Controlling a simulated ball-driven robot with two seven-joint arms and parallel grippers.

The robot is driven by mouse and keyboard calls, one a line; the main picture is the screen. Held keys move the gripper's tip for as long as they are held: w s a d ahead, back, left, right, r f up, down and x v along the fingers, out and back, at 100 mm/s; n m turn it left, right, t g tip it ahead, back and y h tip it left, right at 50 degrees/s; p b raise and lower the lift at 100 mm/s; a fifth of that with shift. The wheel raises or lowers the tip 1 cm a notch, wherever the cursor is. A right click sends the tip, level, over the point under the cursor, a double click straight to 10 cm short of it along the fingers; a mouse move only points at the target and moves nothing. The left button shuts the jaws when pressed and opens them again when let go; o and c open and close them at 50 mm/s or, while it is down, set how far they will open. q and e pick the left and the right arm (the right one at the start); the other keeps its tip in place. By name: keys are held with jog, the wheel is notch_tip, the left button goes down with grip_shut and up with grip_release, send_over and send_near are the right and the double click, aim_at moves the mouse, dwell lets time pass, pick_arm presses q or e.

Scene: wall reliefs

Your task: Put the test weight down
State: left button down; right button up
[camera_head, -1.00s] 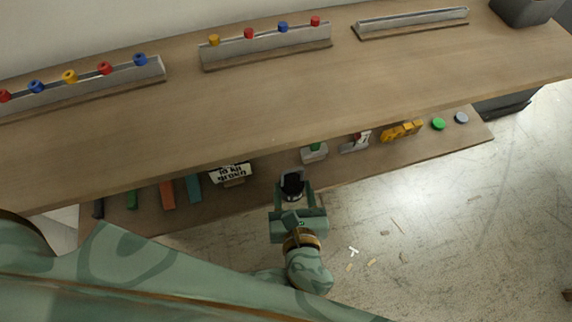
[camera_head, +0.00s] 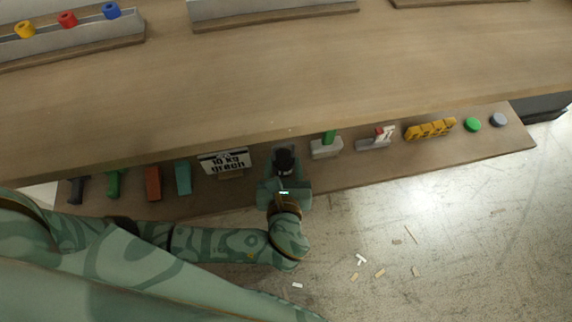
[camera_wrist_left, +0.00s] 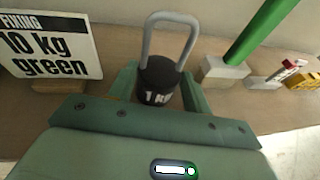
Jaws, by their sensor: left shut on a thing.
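The test weight (camera_head: 284,161) is a small black cylinder marked "1 kg" with a grey loop handle. In the left wrist view the weight (camera_wrist_left: 157,82) stands upright between the fingers, its handle rising above it. My left gripper (camera_head: 284,176) is shut on it, over the lower shelf (camera_head: 335,172), just right of the "10 kg green" sign (camera_head: 224,162). The fingers also show in the wrist view (camera_wrist_left: 158,92). The weight's underside is hidden, so I cannot tell whether it touches the shelf. My right gripper is not in view.
The sign (camera_wrist_left: 45,45) is close on the left; a grey block with a green bar (camera_head: 327,147) is close on the right. A teal block (camera_head: 183,178) and yellow pieces (camera_head: 430,129) lie farther along. The upper board (camera_head: 300,75) overhangs the shelf's back.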

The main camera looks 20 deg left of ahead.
pick_arm(q)
jog(key=shift+r, duration=0.15)
jog(key=c, duration=0.6)
grip_release()
jog(key=shift+c, duration=0.2)
jog(key=shift+s+d, duration=0.1)
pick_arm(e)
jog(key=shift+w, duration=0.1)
pick_arm(q)
jog(key=p+v, duration=0.5)
jog(key=v, duration=0.6)
jog(key=shift+s+d, duration=0.2)
jog(key=shift+s, duration=0.15)
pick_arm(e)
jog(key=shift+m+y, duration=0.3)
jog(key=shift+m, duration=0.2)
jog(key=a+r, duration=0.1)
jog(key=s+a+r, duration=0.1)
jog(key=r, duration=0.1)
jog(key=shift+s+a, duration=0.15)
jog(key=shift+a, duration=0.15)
